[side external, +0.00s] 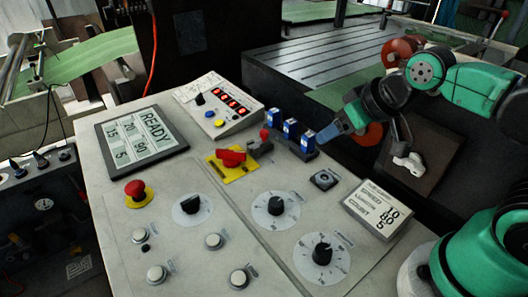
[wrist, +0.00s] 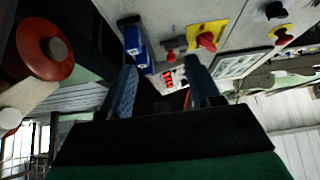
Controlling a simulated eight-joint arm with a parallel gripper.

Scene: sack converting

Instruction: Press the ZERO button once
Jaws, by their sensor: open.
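My gripper (side external: 338,126) is in the side view just right of the blue rocker switches, above the console's back edge. In the wrist view my gripper (wrist: 160,66) is open, with nothing between its two fingers. The white counter box (side external: 218,103) has red lit digits, a blue button (side external: 209,114), a yellow button (side external: 219,123) and a black knob. Several pale round push buttons (side external: 213,241) sit at the console's front left. The labels are too small to read, so I cannot tell which button is ZERO. The red digits (wrist: 168,80) show between my fingers in the wrist view.
Blue switches (side external: 290,130) stand close to my gripper. A red rotary handle on a yellow plate (side external: 235,171), a red mushroom button (side external: 135,188) and black dials (side external: 276,206) rise from the console. A READY display (side external: 143,140) and a count display (side external: 378,210) flank them.

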